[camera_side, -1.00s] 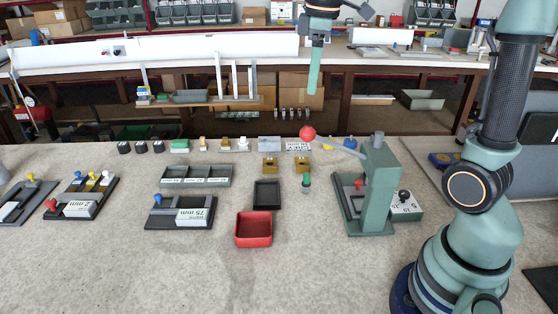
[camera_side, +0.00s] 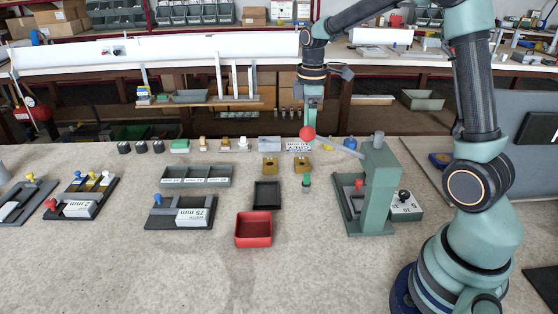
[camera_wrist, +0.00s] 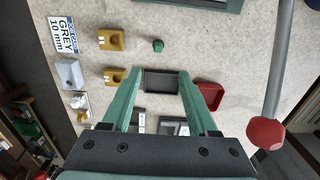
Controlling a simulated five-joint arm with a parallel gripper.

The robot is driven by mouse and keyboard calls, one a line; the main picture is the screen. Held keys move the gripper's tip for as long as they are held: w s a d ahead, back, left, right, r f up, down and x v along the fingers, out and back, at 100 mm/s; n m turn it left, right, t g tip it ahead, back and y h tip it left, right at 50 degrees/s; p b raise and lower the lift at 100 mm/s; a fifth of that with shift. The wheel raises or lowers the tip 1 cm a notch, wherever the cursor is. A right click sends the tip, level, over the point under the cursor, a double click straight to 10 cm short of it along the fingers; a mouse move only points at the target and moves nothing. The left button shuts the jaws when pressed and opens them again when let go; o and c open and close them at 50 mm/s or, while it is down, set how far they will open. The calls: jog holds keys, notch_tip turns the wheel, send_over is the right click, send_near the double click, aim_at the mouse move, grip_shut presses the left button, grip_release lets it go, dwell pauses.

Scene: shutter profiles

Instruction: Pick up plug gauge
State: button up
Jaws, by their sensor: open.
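The plug gauge, which I take to be the small green-topped piece (camera_side: 306,180), stands upright on the bench in the side view, just in front of the right-hand yellow block. In the wrist view its green top (camera_wrist: 158,46) shows beyond my fingertips, near the two yellow blocks. My gripper (camera_side: 311,132) hangs above the back part of the bench in the side view, apart from the gauge. In the wrist view my gripper (camera_wrist: 158,76) has its two green fingers spread wide with nothing between them. The gauge's lower body is hidden from above.
Two yellow blocks (camera_side: 270,165) stand behind a black tray (camera_side: 267,195) and a red bin (camera_side: 253,230). A green press (camera_side: 378,190) with a red-balled lever (camera_side: 307,134) rises at the right. Clear bench lies at the front.

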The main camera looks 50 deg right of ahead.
send_near(306, 173)
jog(key=f, duration=0.5)
jog(key=shift+s+a+f, duration=0.2)
jog(key=shift+f, duration=0.05)
jog(key=shift+w+d+f, duration=0.1)
jog(key=shift+d+f, duration=0.05)
jog(key=shift+f, duration=2.8)
grip_shut()
